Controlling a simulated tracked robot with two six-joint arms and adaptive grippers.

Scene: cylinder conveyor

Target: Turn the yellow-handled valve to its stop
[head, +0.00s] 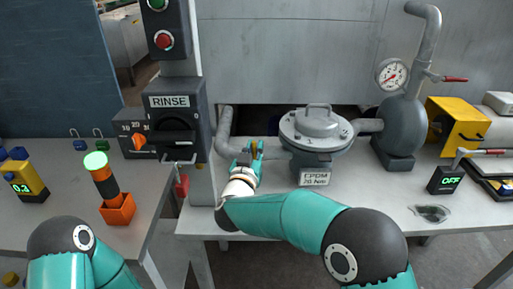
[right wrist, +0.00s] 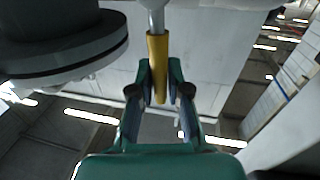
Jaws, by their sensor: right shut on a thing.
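The yellow valve handle (right wrist: 157,55) hangs from a grey metal stem in the right wrist view, with its lower part between the fingers of my right gripper (right wrist: 158,90). The fingers are shut on it. In the head view my right gripper (head: 250,156) is at the pipework, left of the grey round valve body (head: 317,128); only a small bit of yellow shows between its fingers. The valve body carries a label reading "EPDM 20 Nm". My left arm shows at the lower left of the head view, but its gripper is out of the frame.
A RINSE switch box (head: 172,125) on a post stands just left of my right gripper. A grey vessel (head: 403,125) with a gauge (head: 391,74) and a red-handled lever stands to the right.

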